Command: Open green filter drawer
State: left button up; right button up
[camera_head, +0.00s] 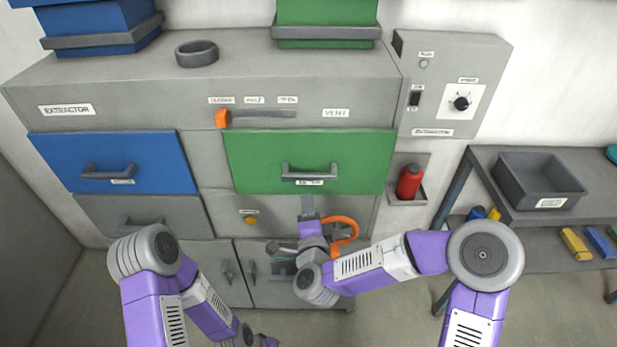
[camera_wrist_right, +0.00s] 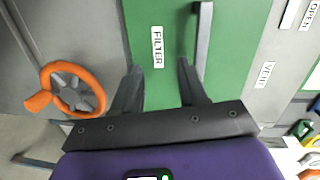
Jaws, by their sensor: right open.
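In the right wrist view the green front (camera_wrist_right: 165,18) fills the middle, with the FILTER label (camera_wrist_right: 157,46) and the handle (camera_wrist_right: 204,45). My right gripper (camera_head: 307,205) is just below the handle in the head view. In the wrist view my right gripper (camera_wrist_right: 160,80) is open and empty, its fingers on either side of the label's line, the handle just beyond the right finger. My left gripper is out of view.
An orange handwheel (camera_head: 343,230) is close to the right of my right gripper; it also shows in the wrist view (camera_wrist_right: 72,90). A blue drawer (camera_head: 115,155) is at left. A red cylinder (camera_head: 409,181) sits in a holder at right. An orange-ended vent lever (camera_head: 223,118) is above.

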aim_at(310, 179)
jog(key=w+r, duration=0.1)
jog(key=w, duration=0.1)
jog(key=w+r+m+h, duration=0.1)
jog(key=w+r, duration=0.1)
jog(key=w+r+m+t, duration=0.1)
jog(key=w, duration=0.2)
jog(key=shift+w+d+r, duration=0.1)
jog(key=shift+r, duration=0.3)
grip_shut()
